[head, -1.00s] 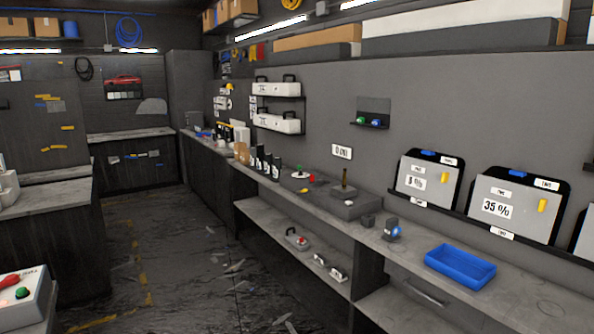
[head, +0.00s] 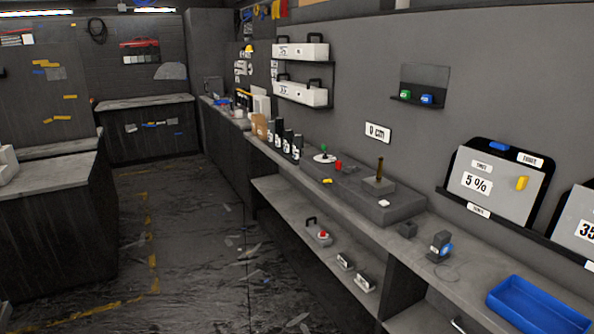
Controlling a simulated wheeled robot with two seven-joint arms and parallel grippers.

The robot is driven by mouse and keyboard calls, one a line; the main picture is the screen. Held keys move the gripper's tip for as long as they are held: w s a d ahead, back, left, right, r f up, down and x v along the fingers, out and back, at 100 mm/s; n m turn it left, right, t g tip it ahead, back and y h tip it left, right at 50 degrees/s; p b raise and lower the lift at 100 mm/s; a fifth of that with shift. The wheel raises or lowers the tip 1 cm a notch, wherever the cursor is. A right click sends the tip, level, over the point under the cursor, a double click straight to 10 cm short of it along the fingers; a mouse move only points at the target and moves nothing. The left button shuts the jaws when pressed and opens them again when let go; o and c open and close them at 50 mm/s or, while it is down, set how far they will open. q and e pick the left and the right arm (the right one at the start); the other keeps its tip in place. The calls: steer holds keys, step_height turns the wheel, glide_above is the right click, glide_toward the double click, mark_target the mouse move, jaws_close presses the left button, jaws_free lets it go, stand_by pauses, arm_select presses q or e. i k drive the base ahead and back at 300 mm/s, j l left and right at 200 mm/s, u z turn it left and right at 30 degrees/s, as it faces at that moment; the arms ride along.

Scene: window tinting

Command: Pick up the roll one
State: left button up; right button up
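Nothing in view is clearly marked as roll one. Two white boxes with black handles sit on wall shelves: an upper box (head: 300,50) and a lower box (head: 300,94), both with dark markings too small to read surely. Several dark bottles (head: 279,138) with white labels stand on the long grey workbench (head: 408,252). A "5 %" panel (head: 488,183) with a yellow piece leans on a wall ledge. Neither of my grippers is in view.
A blue tray (head: 540,305) lies at the workbench's near right end. A red-topped item (head: 323,236) sits on the lower shelf. A grey counter (head: 45,185) stands at left. The dark floor (head: 195,240) between has scattered scraps but is otherwise open.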

mark_target(298, 139)
steer(key=i+j+u, duration=0.4)
steer(key=i, duration=0.8)
steer(key=i+l+u, duration=0.2)
steer(key=i+u, duration=0.2)
steer(key=i, duration=0.75)
steer(key=i+l+z, duration=0.1)
steer(key=i+z, duration=0.35)
steer(key=i+j+z, duration=0.1)
steer(key=i+z, duration=0.4)
steer(key=i, duration=0.15)
steer(key=i+j+z, duration=0.3)
steer(key=i+z, duration=0.35)
steer(key=i, duration=0.2)
